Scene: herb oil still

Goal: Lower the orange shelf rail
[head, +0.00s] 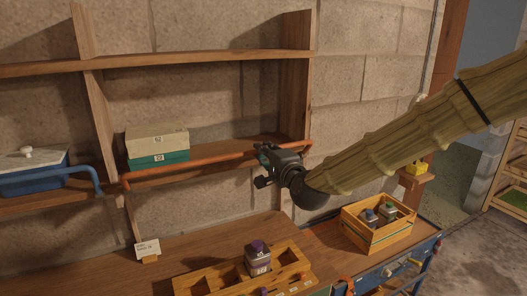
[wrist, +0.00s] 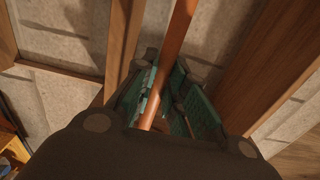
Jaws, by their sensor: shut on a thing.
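The orange shelf rail (head: 205,163) runs along the front of the lower wooden shelf in the head view, raised above the board's edge. In the wrist view the rail (wrist: 169,60) passes between the green finger pads. My gripper (head: 265,160) is shut on the rail near its right part, in front of the right upright. In the wrist view my gripper (wrist: 158,105) has a finger on each side of the rail. The stretch of rail right at the gripper is partly hidden by the gripper in the head view.
Two stacked boxes (head: 157,144) stand on the shelf behind the rail. A blue rail (head: 60,171) fronts a blue container (head: 32,172) at left. Below are a small card (head: 147,248), a wooden rack (head: 215,277) with a purple-capped jar (head: 257,260), and a crate (head: 378,238) of bottles.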

